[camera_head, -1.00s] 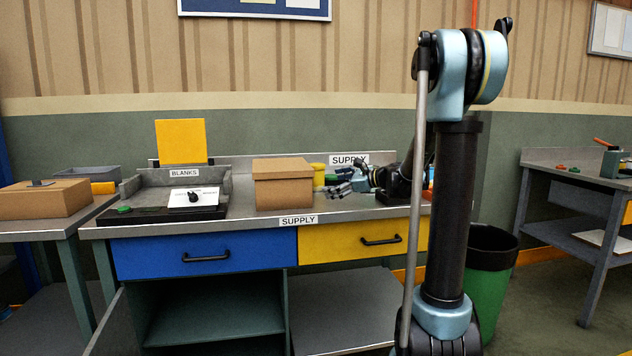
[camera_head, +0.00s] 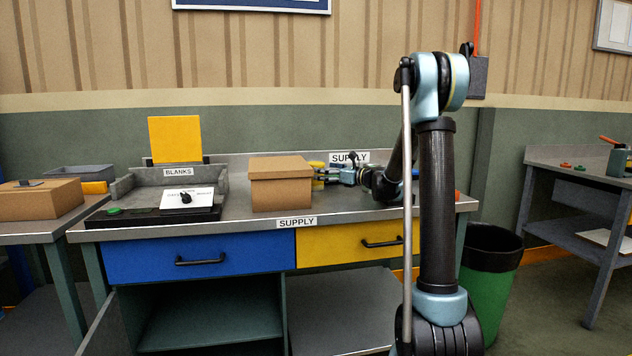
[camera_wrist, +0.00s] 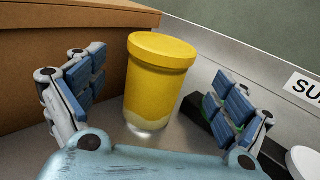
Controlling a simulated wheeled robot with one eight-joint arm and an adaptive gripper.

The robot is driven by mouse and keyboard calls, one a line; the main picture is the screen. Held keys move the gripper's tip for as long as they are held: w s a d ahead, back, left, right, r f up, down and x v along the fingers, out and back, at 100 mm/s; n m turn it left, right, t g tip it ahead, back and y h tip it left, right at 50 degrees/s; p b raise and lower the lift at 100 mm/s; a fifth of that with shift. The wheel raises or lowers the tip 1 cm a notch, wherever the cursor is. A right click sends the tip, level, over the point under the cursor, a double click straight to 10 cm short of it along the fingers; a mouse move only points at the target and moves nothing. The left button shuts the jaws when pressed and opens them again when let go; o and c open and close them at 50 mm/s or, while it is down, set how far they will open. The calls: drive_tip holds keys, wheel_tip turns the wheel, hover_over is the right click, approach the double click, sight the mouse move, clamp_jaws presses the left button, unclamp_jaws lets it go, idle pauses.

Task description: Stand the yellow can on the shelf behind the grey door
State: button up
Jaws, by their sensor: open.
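The yellow can (camera_wrist: 160,80) stands upright on the metal bench top, between the spread fingers of my gripper (camera_wrist: 158,95) in the wrist view. Gaps show on both sides, so neither finger touches it. In the head view the can (camera_head: 317,166) is mostly hidden behind the cardboard box and my gripper (camera_head: 328,176). My gripper is open and low over the bench. Below the blue drawer, an open compartment shows a shelf (camera_head: 212,322). A grey panel (camera_head: 102,328), apparently the door swung open, stands at its left edge.
The cardboard box (camera_head: 280,184) stands close to the left of the can. A grey tray (camera_head: 140,185) and a control box (camera_head: 187,198) sit farther left. A dark object with a green part (camera_wrist: 208,108) lies behind the right finger. A green bin (camera_head: 488,285) stands on the floor at right.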

drive_tip(key=shift+x, duration=1.6)
drive_tip(key=shift+s+f, duration=0.1)
drive_tip(key=c, duration=1.4)
wheel_tip(320, 180, up, 18)
